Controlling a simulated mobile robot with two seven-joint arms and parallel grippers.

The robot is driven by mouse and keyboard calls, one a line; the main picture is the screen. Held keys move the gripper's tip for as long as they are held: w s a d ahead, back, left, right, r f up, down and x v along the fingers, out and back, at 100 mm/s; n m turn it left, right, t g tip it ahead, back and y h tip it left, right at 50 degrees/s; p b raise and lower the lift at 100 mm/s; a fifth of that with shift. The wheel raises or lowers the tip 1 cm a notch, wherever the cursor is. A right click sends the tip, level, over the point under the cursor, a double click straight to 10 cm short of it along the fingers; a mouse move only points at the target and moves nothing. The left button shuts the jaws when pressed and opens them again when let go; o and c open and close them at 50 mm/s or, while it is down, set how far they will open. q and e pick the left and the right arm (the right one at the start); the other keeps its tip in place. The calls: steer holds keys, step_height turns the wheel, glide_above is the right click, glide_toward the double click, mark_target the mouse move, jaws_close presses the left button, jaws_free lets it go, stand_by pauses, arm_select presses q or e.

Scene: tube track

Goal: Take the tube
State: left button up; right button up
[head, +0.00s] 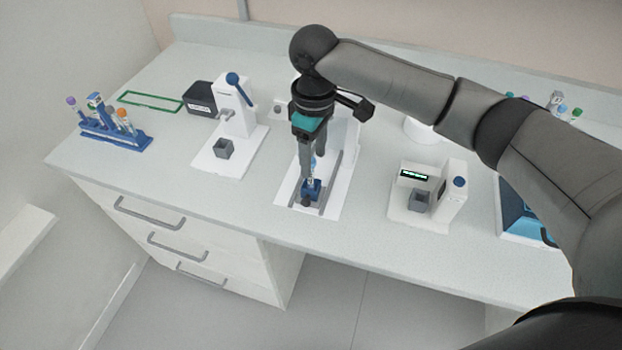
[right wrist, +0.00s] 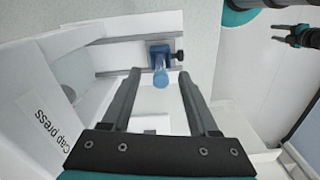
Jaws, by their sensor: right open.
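The tube (right wrist: 160,78) has a light blue cap and stands in a small blue holder (right wrist: 160,54) with a dark knob, on the rails of a white device labelled "Cap press" (right wrist: 46,126). In the head view the holder (head: 311,188) is at the front of the track, with the tube (head: 312,170) partly hidden by the fingers. My right gripper (head: 313,150) points down over it from above. In the right wrist view its fingers (right wrist: 158,75) are open, one on each side of the tube's top, with gaps.
A blue rack (head: 115,138) with several tubes stands at the far left. A white lever device (head: 238,125) is left of the track, near a dark box (head: 200,99). A white device with a display (head: 440,190) stands to the right. Bare counter separates them.

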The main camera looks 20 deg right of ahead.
mark_target(311, 180)
steer(key=f, duration=0.5)
steer(key=shift+w+a+b, duration=0.1)
steer(key=shift+a+b, duration=0.1)
steer(key=shift+b, duration=0.1)
steer(key=shift+c, duration=0.3)
jaws_close()
